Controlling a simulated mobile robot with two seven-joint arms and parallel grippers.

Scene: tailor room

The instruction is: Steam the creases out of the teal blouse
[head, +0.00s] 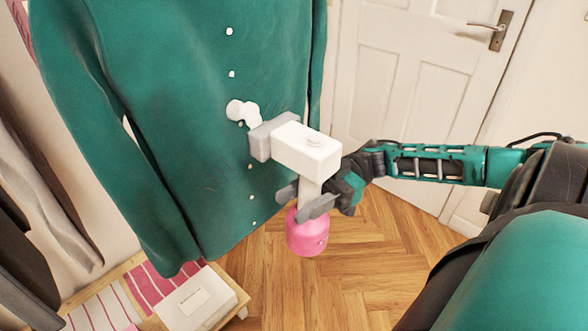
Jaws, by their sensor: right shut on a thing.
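The teal blouse (185,150) hangs in the left half of the head view, with white buttons down its front. My right gripper (308,203) comes in from the right and is shut on a handheld steamer (307,150). The left gripper is not in view.
A white door (400,90) with a metal handle stands behind at the right. A white box (197,300) sits on a low wooden piece with a pink striped cloth (150,283) at the lower left. Grey and dark fabric hangs at the left edge. The wooden floor (350,270) is clear.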

